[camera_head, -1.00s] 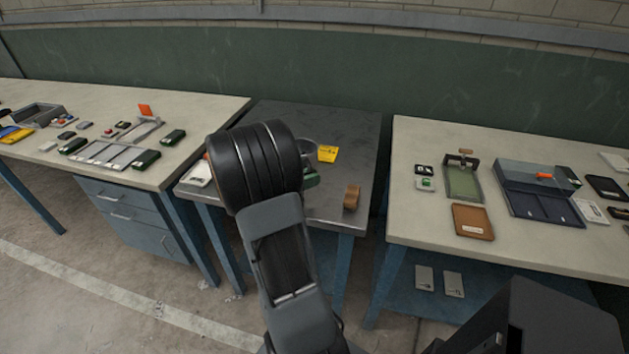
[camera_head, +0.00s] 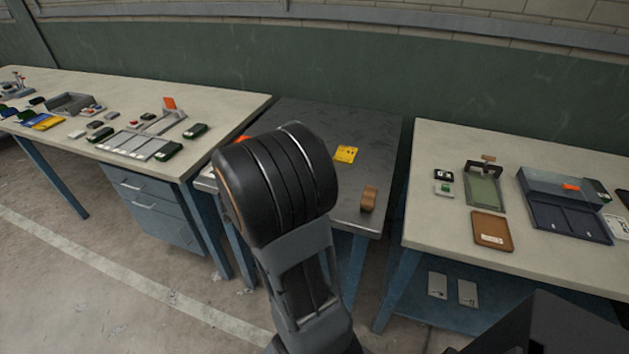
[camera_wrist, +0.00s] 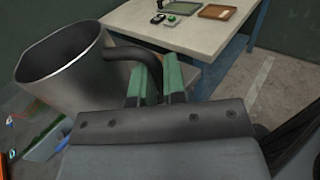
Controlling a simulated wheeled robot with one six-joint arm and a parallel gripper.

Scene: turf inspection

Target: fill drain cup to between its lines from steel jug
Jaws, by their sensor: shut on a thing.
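The steel jug (camera_wrist: 68,68) fills the left of the wrist view, its open rim facing up and a little tilted. Its dark handle (camera_wrist: 125,55) runs between the green fingers of my gripper (camera_wrist: 155,75), which is shut on it. The inside of the jug is dark and I cannot see its liquid level. In the head view, my arm's black wrist hides the gripper and the jug. I cannot make out the drain cup or its lines in either view.
The dark middle table (camera_head: 370,125) carries a yellow card (camera_head: 347,154) and a brown block (camera_head: 369,199). Pale benches stand left (camera_head: 235,105) and right (camera_head: 435,225) with small parts and trays. Blurred green, white and blue items (camera_wrist: 42,140) lie below the jug.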

